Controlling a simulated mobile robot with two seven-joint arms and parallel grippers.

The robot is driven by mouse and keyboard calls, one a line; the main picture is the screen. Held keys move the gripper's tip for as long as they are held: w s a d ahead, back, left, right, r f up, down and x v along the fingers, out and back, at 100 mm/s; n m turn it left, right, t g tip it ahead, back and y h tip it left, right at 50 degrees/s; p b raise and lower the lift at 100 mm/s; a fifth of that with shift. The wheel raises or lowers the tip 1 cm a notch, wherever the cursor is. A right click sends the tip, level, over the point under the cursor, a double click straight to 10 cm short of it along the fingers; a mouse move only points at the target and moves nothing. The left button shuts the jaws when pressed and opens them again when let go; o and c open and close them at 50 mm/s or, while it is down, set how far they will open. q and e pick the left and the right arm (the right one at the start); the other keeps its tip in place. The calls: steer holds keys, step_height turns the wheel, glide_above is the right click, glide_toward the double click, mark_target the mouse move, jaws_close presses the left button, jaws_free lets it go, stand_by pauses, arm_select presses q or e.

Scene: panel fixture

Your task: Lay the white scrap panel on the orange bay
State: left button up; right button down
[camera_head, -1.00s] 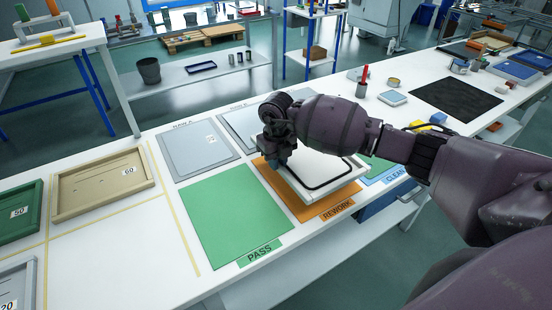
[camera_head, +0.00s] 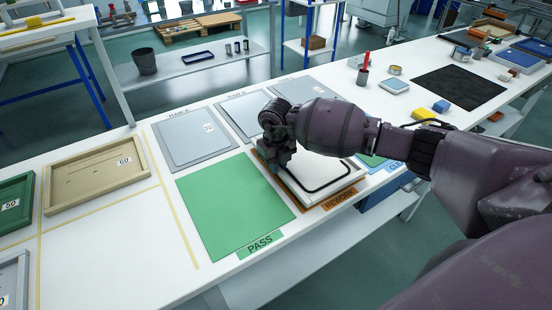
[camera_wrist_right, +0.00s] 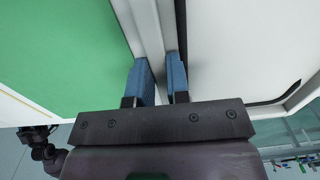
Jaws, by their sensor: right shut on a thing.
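The white scrap panel (camera_head: 326,171), a shallow tray-like piece with a black line on its face, lies over the orange bay (camera_head: 286,189). Only a thin orange strip and the REWORK label show around it. My right gripper (camera_head: 274,163) is at the panel's left edge. In the right wrist view the blue fingers of my right gripper (camera_wrist_right: 160,78) are shut on the panel's raised rim (camera_wrist_right: 150,28). The panel looks flat and very low, but I cannot tell whether it fully touches the bay. A small dark part, apparently my left gripper (camera_wrist_right: 38,138), shows far off in that view.
The green PASS bay (camera_head: 232,205) is empty just left of the panel. Grey panels (camera_head: 193,140) lie behind. A tan tray (camera_head: 98,172) stands at the left. The blue CLEAN bay (camera_head: 375,162) is partly hidden by my right arm.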

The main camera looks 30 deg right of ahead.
steer(key=shift+f, duration=0.35)
steer(key=shift+f, duration=0.25)
stand_by(0.3)
steer(key=shift+f+b, duration=0.3)
steer(key=c, duration=1)
jaws_free()
steer(key=shift+f, duration=0.1)
